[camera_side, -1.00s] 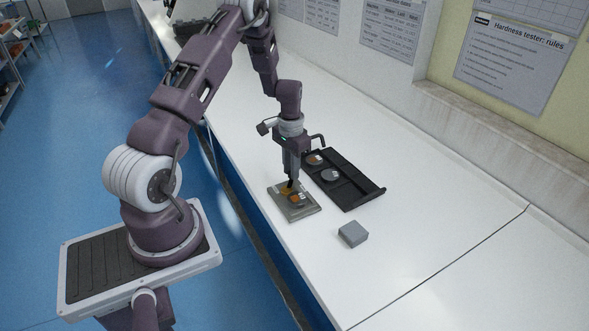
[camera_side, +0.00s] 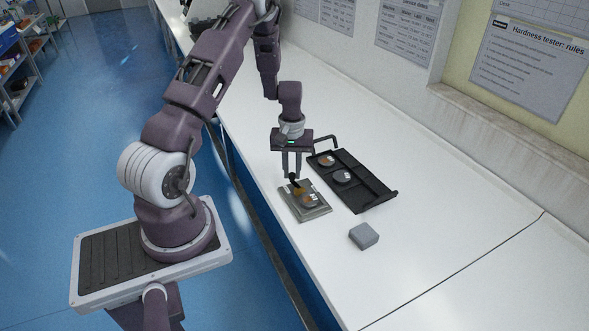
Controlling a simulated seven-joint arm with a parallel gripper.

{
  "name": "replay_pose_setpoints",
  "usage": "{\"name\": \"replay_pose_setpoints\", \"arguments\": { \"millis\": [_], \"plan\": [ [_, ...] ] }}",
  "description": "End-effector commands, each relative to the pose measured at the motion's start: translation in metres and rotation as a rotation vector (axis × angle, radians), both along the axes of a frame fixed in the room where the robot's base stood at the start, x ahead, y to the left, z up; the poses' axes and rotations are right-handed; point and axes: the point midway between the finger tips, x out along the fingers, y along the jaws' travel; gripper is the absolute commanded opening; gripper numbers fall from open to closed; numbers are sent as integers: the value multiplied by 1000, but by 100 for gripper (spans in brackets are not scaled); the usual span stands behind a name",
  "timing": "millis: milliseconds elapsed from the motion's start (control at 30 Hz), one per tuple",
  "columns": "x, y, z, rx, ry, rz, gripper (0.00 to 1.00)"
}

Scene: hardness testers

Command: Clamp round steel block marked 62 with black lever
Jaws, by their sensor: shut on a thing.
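My gripper (camera_side: 293,179) points down over the left part of a small grey square fixture (camera_side: 318,211) near the bench's front edge. Its fingers are shut on the black lever (camera_side: 294,182) of that fixture. A round block (camera_side: 309,201) with a copper-brown look and a pale label lies on the fixture, just right of the fingertips. Its marking is too small to read. A brass-coloured part sits between the lever and the block. I cannot tell whether it presses on the block.
A black compartment tray (camera_side: 377,202) with a handle lies behind the fixture. It holds a brownish round block (camera_side: 327,160) and a grey one (camera_side: 342,177). A grey square block (camera_side: 364,236) lies front right. The white bench to the right is clear.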

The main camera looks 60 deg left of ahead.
Motion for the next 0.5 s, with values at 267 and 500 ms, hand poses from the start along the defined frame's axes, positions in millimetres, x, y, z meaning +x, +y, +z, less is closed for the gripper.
{"name": "replay_pose_setpoints", "arguments": {
  "millis": [267,500],
  "plan": [
    [-3,-1,1,0,-1,88,0],
    [-4,-1,0,0,-1,108,0]
  ]
}}
